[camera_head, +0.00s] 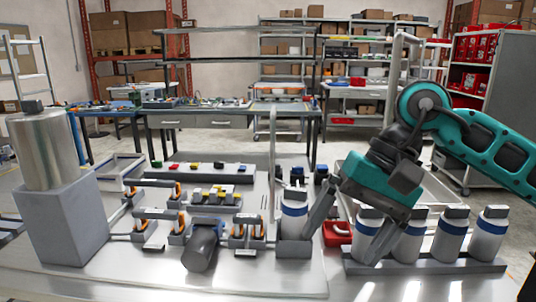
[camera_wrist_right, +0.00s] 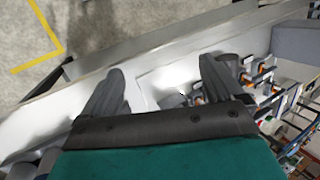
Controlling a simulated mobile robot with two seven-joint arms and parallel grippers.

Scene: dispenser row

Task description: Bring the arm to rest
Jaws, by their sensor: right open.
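My right gripper (camera_head: 341,246) comes in from the right on a teal arm and points down above the front of the work surface. Its two dark fingers are spread wide. In the right wrist view the gripper (camera_wrist_right: 164,68) is open, with only a pale surface and small parts seen beyond the fingers. In the head view a white bottle with a blue band (camera_head: 293,226) stands upright just left of the fingers; I cannot tell whether they touch. The right finger overlaps another banded bottle (camera_head: 368,222) in the row. My left gripper is not in view.
More banded bottles (camera_head: 449,236) stand in a grey rack (camera_head: 430,268) at right. A dark cylinder (camera_head: 201,249) and small fixtures lie left. A steel cylinder (camera_head: 44,150) stands on a grey block (camera_head: 65,222). A red bin (camera_head: 337,233) sits behind the gripper.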

